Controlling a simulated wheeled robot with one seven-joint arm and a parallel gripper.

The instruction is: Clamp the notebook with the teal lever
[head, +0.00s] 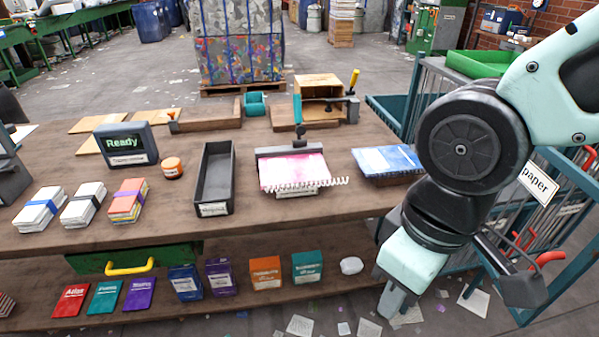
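A spiral-bound notebook (290,172) with a pink and white cover lies on the workbench right of centre, its wire coil toward the front edge. Its back edge meets a dark clamp bar (290,150); I cannot tell whether the bar presses on it. The teal lever (298,108) stands upright behind the bar. My gripper (393,302) hangs low at the right, in front of the bench edge and well away from the lever. It points down, and its finger opening is not clear. I see nothing held in it.
A long dark tray (214,178) stands left of the notebook, and a blue stack (388,160) lies to its right. A display reading "Ready" (126,143) and several bundles are farther left. A wooden box (318,88) stands behind. A teal paper cage (545,250) is at right.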

